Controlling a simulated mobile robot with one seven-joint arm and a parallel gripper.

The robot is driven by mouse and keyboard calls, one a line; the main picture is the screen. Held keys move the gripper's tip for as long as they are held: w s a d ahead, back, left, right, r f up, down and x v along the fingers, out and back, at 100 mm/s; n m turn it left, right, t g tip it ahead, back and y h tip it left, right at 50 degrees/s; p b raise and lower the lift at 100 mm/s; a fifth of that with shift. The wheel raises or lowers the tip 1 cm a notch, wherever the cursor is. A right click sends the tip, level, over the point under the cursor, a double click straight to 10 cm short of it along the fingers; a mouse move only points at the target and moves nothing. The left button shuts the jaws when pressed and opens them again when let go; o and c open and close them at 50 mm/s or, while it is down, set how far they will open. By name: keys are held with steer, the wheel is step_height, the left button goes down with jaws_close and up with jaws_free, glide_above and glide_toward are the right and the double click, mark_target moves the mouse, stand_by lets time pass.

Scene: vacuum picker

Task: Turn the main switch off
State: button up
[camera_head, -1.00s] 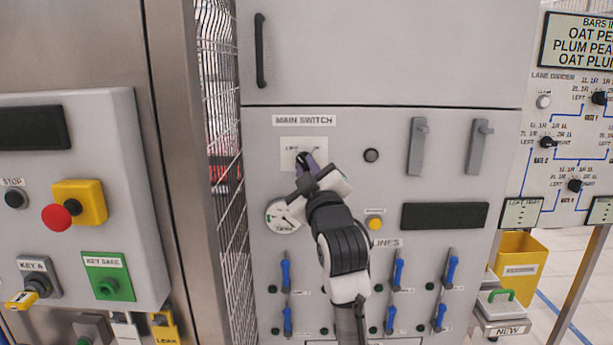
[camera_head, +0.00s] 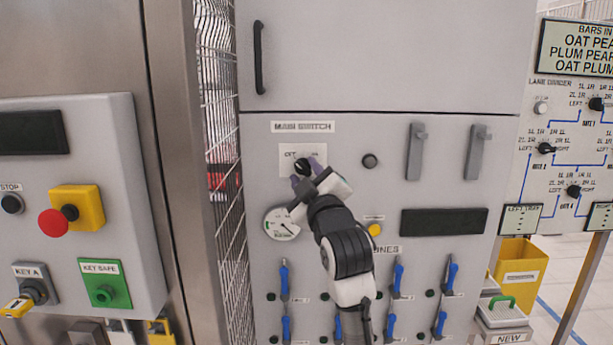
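The main switch (camera_head: 302,166) is a black rotary knob on a pale square plate (camera_head: 288,154), under the label "MAIN SWITCH" (camera_head: 302,127) on the grey cabinet. Part of an "OFF" marking shows at the knob's upper left; the rest of the plate's lettering is hard to read. I cannot tell whether the fingers touch the knob. My gripper and wrist hide the plate's lower right part.
A round dial (camera_head: 281,224) sits left of my wrist, and a yellow button (camera_head: 375,230) sits right of it. Grey handles (camera_head: 416,152) and a dark display (camera_head: 443,221) are further right. Rows of blue levers (camera_head: 398,279) are below. A wire mesh fence (camera_head: 222,130) stands left.

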steer(key=b+v, duration=0.4)
steer(key=v, duration=1)
steer(key=shift+a, duration=0.1)
